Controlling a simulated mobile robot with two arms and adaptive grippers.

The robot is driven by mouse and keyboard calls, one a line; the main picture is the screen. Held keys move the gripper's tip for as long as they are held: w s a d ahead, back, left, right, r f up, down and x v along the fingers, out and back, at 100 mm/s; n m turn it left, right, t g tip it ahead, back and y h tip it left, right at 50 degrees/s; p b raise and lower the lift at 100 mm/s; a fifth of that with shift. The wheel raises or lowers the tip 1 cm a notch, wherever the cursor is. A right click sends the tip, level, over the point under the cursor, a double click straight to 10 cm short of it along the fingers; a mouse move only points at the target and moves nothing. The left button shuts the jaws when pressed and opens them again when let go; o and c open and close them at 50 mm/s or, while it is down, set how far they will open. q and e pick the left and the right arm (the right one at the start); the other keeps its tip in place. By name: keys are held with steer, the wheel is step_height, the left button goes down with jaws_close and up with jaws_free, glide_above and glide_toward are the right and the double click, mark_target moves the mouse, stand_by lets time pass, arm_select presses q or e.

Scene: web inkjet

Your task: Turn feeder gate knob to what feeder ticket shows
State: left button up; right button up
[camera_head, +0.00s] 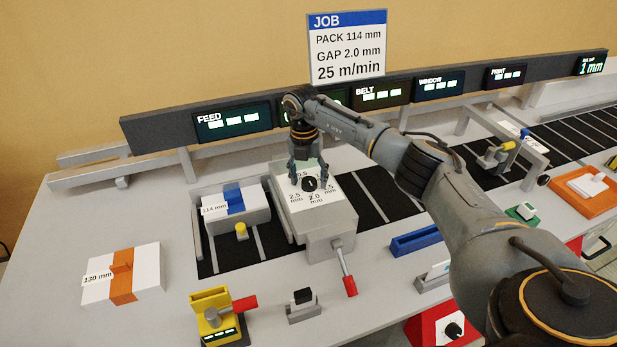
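The feeder gate knob (309,184) is a small black round knob on top of the grey gate block (326,220). The ticket (346,48) on the back wall is headed JOB and reads PACK 114 mm, GAP 2.0 mm, 25 m/min. My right gripper (308,180) points down over the knob. Its fingers are spread on either side of the knob, seemingly with space between. My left gripper is not in view.
A lever with a red handle (349,284) sticks out in front of the gate. A 114 mm pack (248,205) lies left of it, and a 130 mm pack (148,270) further left. A yellow device (210,300) stands in front. Displays on a dark rail (160,131) run behind.

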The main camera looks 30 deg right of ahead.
mark_target(306, 180)
steer(key=shift+r, duration=0.15)
step_height(306, 180, up, 12)
steer(key=shift+w+a, duration=0.3)
steer(key=shift+f, duration=0.2)
stand_by(0.4)
